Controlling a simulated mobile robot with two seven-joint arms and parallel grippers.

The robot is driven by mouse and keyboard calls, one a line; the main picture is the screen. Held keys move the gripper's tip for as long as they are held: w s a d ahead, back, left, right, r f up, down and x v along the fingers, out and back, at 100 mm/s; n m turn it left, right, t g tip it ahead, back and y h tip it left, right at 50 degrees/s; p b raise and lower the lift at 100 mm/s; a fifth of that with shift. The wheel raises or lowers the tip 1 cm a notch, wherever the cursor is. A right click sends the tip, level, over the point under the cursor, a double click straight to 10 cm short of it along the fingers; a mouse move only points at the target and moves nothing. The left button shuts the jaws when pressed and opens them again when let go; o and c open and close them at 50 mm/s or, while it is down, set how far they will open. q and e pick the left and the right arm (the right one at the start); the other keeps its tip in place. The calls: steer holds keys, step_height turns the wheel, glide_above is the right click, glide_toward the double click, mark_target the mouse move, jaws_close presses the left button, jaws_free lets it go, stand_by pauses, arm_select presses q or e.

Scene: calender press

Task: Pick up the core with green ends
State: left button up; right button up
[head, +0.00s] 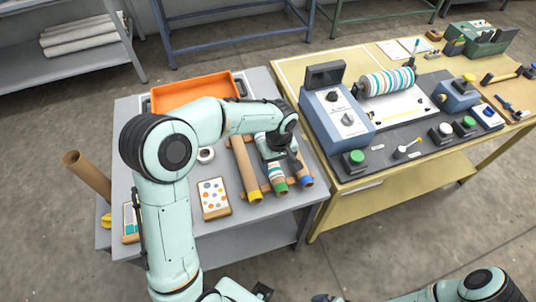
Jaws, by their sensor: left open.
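The core with green ends (280,187) lies on the grey table among other cores. Its near green end and part of a striped wrap show; its far part is hidden under my left gripper. My left gripper (279,160) is open and reaches down over this core from the far side. I cannot tell whether its fingers touch the core. My right gripper does not show; only part of my right arm is at the bottom right.
A brown core with a yellow end (245,170) lies close on the left, and a blue-ended core (307,182) close on the right. An orange tray (190,92) is behind. A dotted card (213,197) lies left. The press (340,120) stands on the yellow table at right.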

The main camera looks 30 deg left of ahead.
mark_target(276, 171)
arm_select(q)
steer(key=shift+w+f, duration=0.1)
steer(key=shift+f, duration=0.6)
steer(key=f, duration=0.5)
steer(key=shift+a, duration=0.3)
steer(key=shift+c, duration=0.3)
steer(key=c, duration=1.1)
steer(key=shift+r, duration=0.1)
